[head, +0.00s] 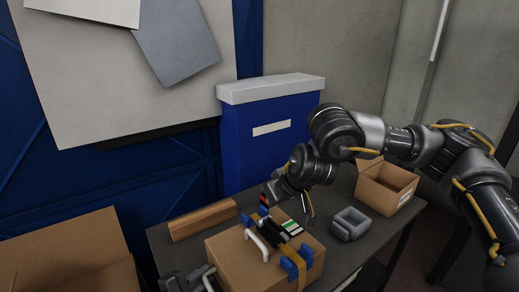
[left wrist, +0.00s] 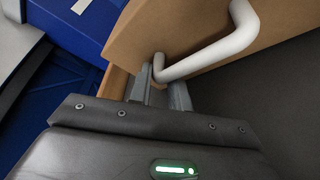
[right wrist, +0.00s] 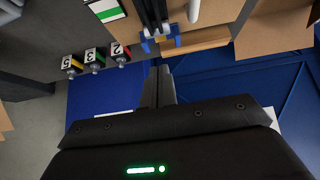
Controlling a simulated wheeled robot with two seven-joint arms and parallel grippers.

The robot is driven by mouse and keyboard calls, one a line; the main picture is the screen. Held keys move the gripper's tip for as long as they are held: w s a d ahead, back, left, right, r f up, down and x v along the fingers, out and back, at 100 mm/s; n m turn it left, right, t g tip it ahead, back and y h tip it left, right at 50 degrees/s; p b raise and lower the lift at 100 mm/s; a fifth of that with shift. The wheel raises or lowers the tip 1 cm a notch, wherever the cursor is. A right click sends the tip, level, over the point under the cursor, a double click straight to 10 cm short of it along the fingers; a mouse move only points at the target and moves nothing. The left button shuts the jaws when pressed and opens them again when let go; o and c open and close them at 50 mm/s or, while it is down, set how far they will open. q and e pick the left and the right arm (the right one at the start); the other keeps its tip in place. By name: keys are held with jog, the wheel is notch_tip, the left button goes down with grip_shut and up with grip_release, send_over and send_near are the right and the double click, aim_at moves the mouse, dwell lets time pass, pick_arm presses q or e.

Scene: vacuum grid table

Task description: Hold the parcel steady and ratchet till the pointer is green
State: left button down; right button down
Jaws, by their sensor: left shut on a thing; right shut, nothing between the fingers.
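The parcel (head: 235,262) is a brown box on the dark table, with a yellow strap (head: 290,268) with blue corner pieces over it. A black ratchet (head: 276,243) sits on top, beside a white handle (head: 257,243). A small green and white gauge plate (head: 291,227) lies by it; I cannot make out its pointer. My left gripper (left wrist: 160,97) is shut on a white side handle (left wrist: 212,55) of the parcel.
A wooden bar (head: 202,219) lies behind the parcel. A grey tray-like block (head: 350,223) and an open carton (head: 385,190) stand to the right. Numbered blocks (right wrist: 95,58) line up in the right wrist view. A large carton (head: 65,255) is at left; a blue bin (head: 268,150) stands behind.

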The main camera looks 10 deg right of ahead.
jog(key=shift+w+a+r+g+h, duration=0.2)
jog(key=shift+w+a+g, duration=0.05)
jog(key=shift+w+g, duration=0.35)
jog(key=shift+w+a+r+g+h, duration=0.15)
jog(key=shift+w+a+g+h, duration=0.05)
jog(key=shift+w+g, duration=0.4)
jog(key=w+a+r+g+h, duration=0.1)
jog(key=w+a+r+g, duration=0.15)
jog(key=w, duration=0.35)
notch_tip(320, 180, up, 9)
jog(key=s+d+n, duration=0.1)
jog(key=n, duration=0.2)
jog(key=shift+d+h, duration=0.15)
jog(key=shift+h, duration=0.15)
jog(key=c, duration=2.1)
grip_release()
jog(key=shift+s+g, duration=0.1)
jog(key=shift+g, duration=0.15)
jog(key=shift+c, duration=0.2)
